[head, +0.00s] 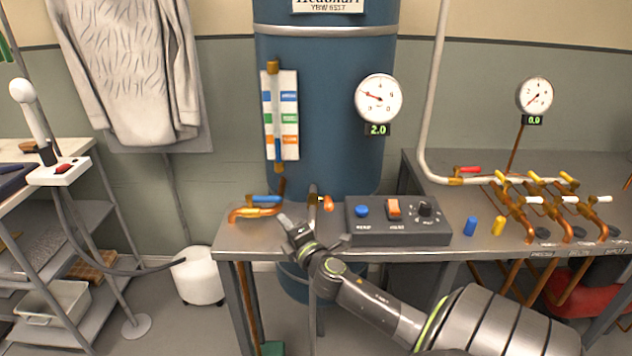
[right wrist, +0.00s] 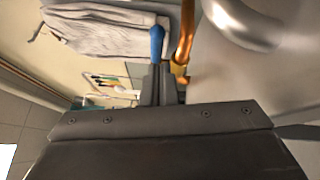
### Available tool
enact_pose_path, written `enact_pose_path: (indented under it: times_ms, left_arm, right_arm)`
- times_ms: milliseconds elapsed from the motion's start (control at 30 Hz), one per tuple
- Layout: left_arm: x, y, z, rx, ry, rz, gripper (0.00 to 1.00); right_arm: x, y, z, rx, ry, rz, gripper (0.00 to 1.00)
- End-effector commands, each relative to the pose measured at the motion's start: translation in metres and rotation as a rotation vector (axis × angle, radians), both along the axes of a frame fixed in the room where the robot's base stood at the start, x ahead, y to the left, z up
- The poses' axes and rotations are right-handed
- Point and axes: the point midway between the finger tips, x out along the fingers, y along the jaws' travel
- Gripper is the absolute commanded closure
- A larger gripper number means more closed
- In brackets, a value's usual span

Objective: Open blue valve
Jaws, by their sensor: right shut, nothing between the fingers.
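The blue valve handle (head: 267,198) lies roughly level over a copper pipe (head: 243,213) at the left end of the metal bench, left of the blue boiler. My right gripper (head: 287,222) is shut and empty, just in front of and slightly right of the handle. In the right wrist view the blue handle (right wrist: 156,43) shows just beyond the shut fingertips (right wrist: 160,68), beside the copper pipe (right wrist: 184,40). I cannot tell whether the fingers touch the handle. My left gripper is not in view.
An orange-handled valve (head: 327,203) and a control box (head: 398,221) stand right of my right gripper. A sight gauge (head: 279,115) and a round dial (head: 378,98) reading 2.0 are on the boiler (head: 322,150). Red, yellow and white valves sit farther right.

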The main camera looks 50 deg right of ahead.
Motion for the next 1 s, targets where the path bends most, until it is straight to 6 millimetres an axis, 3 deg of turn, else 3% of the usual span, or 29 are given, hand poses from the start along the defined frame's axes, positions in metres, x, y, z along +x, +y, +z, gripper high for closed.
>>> enact_pose_path:
  times_ms: [300,500,1000]
  left_arm:
    - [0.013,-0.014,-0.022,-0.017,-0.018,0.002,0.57]
    - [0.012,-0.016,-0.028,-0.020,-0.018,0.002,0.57]
    - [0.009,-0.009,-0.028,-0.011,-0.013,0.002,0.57]
  right_arm:
    - [-0.043,-0.024,-0.007,-0.004,0.005,0.001,1.00]
    - [-0.060,-0.034,-0.006,0.000,0.003,0.000,1.00]
    - [-0.065,-0.037,-0.005,0.004,0.000,0.001,1.00]
